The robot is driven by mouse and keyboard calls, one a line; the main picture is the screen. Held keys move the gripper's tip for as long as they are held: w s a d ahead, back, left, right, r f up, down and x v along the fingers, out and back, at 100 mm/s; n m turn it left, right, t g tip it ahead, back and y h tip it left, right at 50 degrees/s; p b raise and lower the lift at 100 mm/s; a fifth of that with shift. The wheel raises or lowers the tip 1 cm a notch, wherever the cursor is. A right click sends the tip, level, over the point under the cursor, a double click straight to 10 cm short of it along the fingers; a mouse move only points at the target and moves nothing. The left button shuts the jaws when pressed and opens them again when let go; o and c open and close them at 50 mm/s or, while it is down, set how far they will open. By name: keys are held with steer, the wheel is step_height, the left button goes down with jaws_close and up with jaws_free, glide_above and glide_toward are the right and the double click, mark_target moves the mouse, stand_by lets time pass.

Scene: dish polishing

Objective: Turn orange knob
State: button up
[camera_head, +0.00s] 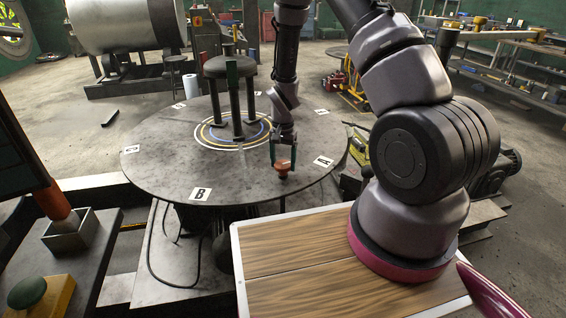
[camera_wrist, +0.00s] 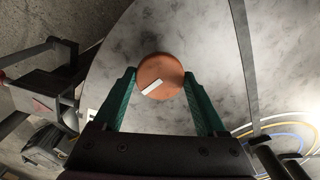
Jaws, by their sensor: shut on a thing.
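The orange knob (camera_head: 282,170) is small and round and sits near the front edge of the round grey table (camera_head: 160,165). In the wrist view the knob (camera_wrist: 160,76) shows from above, with a white bar mark lying at a slant across its top. My gripper (camera_head: 283,163) points down over the knob. In the wrist view its two green fingers (camera_wrist: 165,90) stand on either side of the knob, shut on it. The exact contact at the fingertips is partly hidden by the fingers.
A dark stool-like stand (camera_head: 229,68) stands in the middle of the table on coloured rings. Letter labels, such as B (camera_head: 201,193) and A (camera_head: 323,161), lie near the rim. A large metal drum (camera_head: 125,25) is behind.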

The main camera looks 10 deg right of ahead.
mark_target(283, 164)
steer(key=m, duration=0.4)
steer(key=shift+m, duration=2.1)
steer(key=o, duration=1.3)
step_height(283, 164, up, 11)
steer(key=shift+f, duration=0.1)
